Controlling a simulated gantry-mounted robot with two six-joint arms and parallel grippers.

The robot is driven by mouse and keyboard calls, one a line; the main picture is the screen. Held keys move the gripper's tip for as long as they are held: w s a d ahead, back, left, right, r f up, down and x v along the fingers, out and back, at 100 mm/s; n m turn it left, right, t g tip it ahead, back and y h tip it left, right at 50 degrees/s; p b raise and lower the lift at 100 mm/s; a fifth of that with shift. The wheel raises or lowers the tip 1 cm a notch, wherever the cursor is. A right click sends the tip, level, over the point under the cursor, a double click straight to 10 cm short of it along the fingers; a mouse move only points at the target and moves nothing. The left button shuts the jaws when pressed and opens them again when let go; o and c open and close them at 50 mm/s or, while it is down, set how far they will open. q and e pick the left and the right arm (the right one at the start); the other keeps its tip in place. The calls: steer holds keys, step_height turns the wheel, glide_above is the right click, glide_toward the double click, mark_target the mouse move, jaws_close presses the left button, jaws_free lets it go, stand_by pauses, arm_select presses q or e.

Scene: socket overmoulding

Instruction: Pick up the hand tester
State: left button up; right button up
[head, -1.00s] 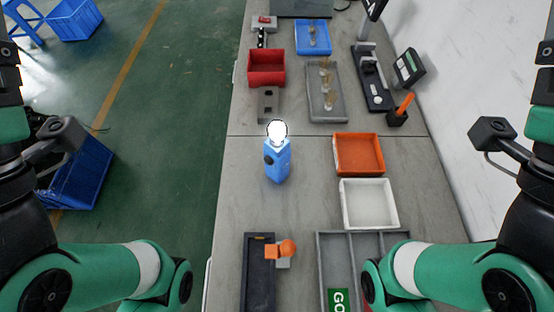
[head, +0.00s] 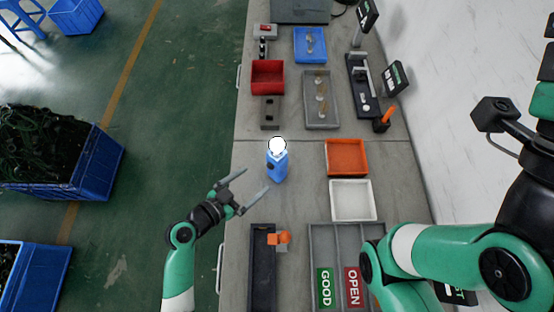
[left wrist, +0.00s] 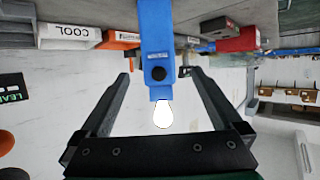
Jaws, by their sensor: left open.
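The hand tester (head: 277,168) is a blue upright block with a black round button and a glowing white bulb on top. It stands on the grey bench, left of the orange and white trays. My left gripper (head: 256,180) is open and empty, just to the left of the tester and pointing towards it. In the left wrist view the tester (left wrist: 156,40) appears in line with the gap between the two fingers, beyond them. No contact shows. My right arm is at the right edge; its gripper is out of view.
An orange tray (head: 347,157) and a white tray (head: 353,199) stand right of the tester. A dark fixture (head: 262,268) with an orange part and a sorting tray marked GOOD and OPEN (head: 318,240) lie in front. A red bin (head: 267,77) stands behind. Bench around the tester is clear.

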mark_target(276, 166)
arm_select(q)
steer(key=b+x, duration=0.9)
steer(key=x, duration=0.2)
steer(key=shift+d+f, duration=0.1)
steer(key=shift+d, duration=0.15)
steer(key=shift+w+d+b, duration=0.15)
steer(key=shift+b, duration=0.15)
jaws_close()
